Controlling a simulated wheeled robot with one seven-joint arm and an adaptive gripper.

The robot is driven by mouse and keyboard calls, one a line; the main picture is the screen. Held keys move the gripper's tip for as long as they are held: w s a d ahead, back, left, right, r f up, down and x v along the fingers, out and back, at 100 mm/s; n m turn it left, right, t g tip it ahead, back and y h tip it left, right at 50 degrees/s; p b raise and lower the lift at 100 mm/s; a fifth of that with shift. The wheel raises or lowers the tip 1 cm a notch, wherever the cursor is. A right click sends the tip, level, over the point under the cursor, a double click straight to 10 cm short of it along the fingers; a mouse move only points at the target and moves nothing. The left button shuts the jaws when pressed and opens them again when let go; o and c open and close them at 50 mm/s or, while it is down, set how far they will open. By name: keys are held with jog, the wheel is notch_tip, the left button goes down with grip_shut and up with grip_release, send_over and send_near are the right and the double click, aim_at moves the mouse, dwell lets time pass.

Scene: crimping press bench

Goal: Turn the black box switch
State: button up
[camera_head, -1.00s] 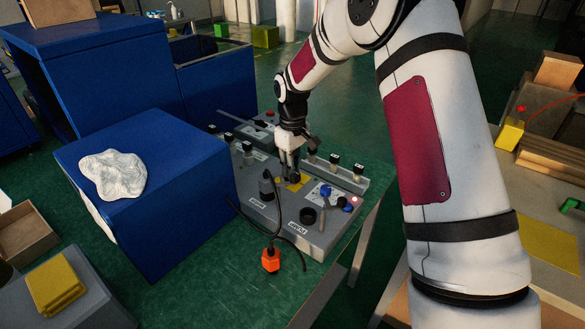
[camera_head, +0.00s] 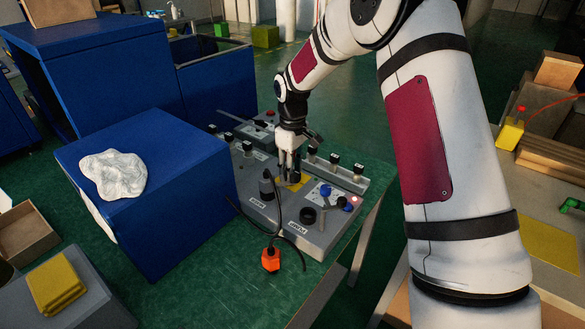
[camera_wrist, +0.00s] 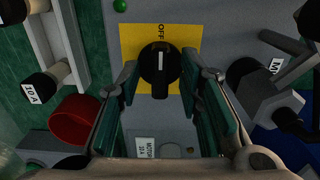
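The black box switch (camera_wrist: 160,70) is a black rotary knob with a white pointer line on a yellow plate (camera_wrist: 186,42) marked OFF. Its pointer lies about upright in the wrist view. My gripper (camera_wrist: 166,80) is open, with one finger on each side of the knob and a visible gap at both sides. In the head view my gripper (camera_head: 288,179) points down at the grey panel (camera_head: 330,232) beside the visible part of the yellow plate. There its fingers hide most of the knob.
A blue knob (camera_head: 325,190), a black knob (camera_head: 308,215) and a lit red lamp (camera_head: 354,199) stand on the panel. A black upright part (camera_head: 266,187) and a cable with an orange end (camera_head: 270,260) are near. A blue box (camera_head: 165,200) stands left.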

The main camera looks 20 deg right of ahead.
jog(key=shift+r, duration=0.1)
notch_tip(320, 180, up, 12)
dwell(0.6)
